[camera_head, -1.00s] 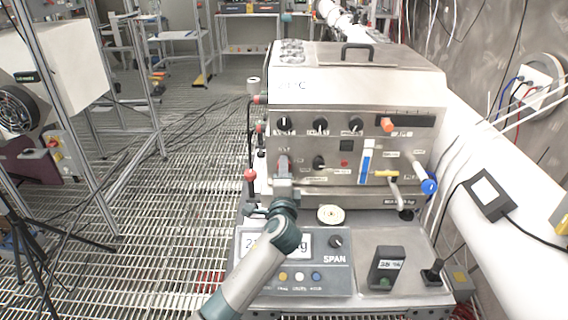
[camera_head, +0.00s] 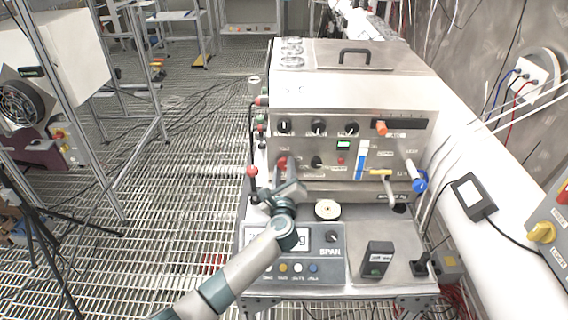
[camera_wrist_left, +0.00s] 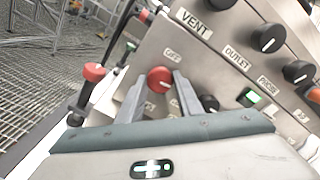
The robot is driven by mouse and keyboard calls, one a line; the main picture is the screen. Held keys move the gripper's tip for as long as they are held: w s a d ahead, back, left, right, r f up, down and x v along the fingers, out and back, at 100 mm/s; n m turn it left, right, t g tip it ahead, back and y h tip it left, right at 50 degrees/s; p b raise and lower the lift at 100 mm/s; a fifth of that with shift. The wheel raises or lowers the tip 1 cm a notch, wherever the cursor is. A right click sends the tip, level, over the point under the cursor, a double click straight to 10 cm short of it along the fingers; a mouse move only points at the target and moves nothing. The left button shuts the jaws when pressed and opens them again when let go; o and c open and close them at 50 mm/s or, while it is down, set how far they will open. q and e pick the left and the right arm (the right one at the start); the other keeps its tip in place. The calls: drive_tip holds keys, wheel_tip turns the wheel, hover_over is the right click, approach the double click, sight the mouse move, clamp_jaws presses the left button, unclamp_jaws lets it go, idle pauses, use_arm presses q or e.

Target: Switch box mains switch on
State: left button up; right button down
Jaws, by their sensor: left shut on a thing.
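A steel machine (camera_head: 355,185) with a sloping front panel stands ahead. At the left of its lower panel is a red rotary knob (camera_head: 281,163), which also shows in the left wrist view (camera_wrist_left: 160,80) next to a label that appears to read OFF. My left gripper (camera_head: 284,180) is at this knob, its two fingers on either side of it and shut on it, turned at a slant. A small indicator (camera_head: 343,146) on the panel glows green, also in the wrist view (camera_wrist_left: 249,97). A grey box with a yellow rotary switch (camera_head: 541,232) is at the right edge. My right gripper is out of view.
A red ball-topped lever (camera_head: 252,172) stands close left of my left gripper. Black knobs (camera_head: 318,127) line the upper panel. A SPAN display unit (camera_head: 325,255) and a small black box (camera_head: 377,259) sit on the shelf in front. A white pipe (camera_head: 490,190) runs along the right.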

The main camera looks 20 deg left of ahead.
use_arm(q)
drive_tip(key=shift+m+p, duration=0.45)
drive_tip(key=shift+m, duration=0.35)
drive_tip(key=shift+f, duration=0.1)
drive_tip(key=o, duration=1)
drive_tip(key=shift+o, duration=0.2)
drive_tip(key=shift+s, duration=0.1)
drive_tip(key=b+v, duration=0.4)
drive_tip(key=v, duration=1.3)
